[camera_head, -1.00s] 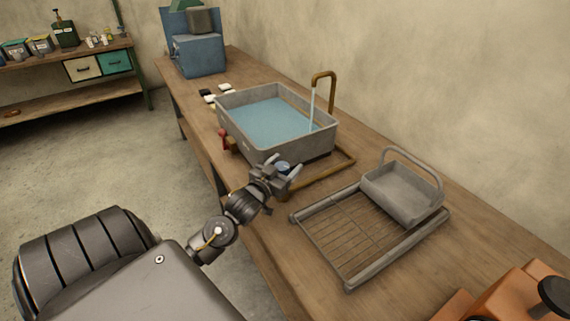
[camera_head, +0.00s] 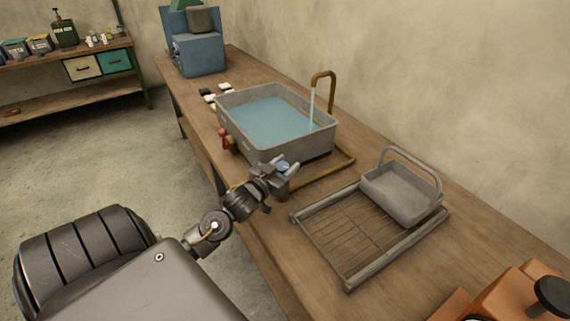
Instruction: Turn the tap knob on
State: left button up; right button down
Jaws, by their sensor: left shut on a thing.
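A brass tap (camera_head: 325,78) rises behind a grey basin (camera_head: 239,125), and a stream of water falls from its spout into the blue water (camera_head: 275,118). The blue tap knob (camera_head: 283,165) is at the basin's near right corner, mostly covered by my gripper. My left gripper (camera_head: 284,168) is shut on the knob, with its fingers around it. My right gripper is not in view.
A wire rack (camera_head: 350,232) with a grey handled tray (camera_head: 398,193) lies to the right on the wooden bench (camera_head: 272,249). An orange machine (camera_head: 500,300) stands at the lower right. A blue machine (camera_head: 200,55) stands at the far end. A red-handled item (camera_head: 224,137) is at the basin's left.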

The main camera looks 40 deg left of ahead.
pick_arm(q)
jog(key=m+h+p, duration=0.1)
jog(key=m+h, duration=0.1)
jog(key=h, duration=0.2)
jog(key=shift+d+m+h, duration=0.1)
jog(key=shift+m+h, duration=0.2)
jog(key=shift+m, duration=0.1)
jog(key=shift+d+m+g+h+p, duration=0.1)
jog(key=shift+m+g+h+p, duration=0.25)
jog(key=shift+m+h, duration=0.55)
jog(key=shift+s+d+m+g+h, duration=0.1)
jog(key=shift+m+g+h, duration=0.3)
jog(key=shift+h, duration=0.5)
jog(key=shift+d+m+g+h, duration=0.1)
jog(key=shift+m+g+h, duration=0.15)
jog(key=shift+m+h, duration=0.45)
jog(key=shift+h, duration=0.3)
jog(key=o, duration=1)
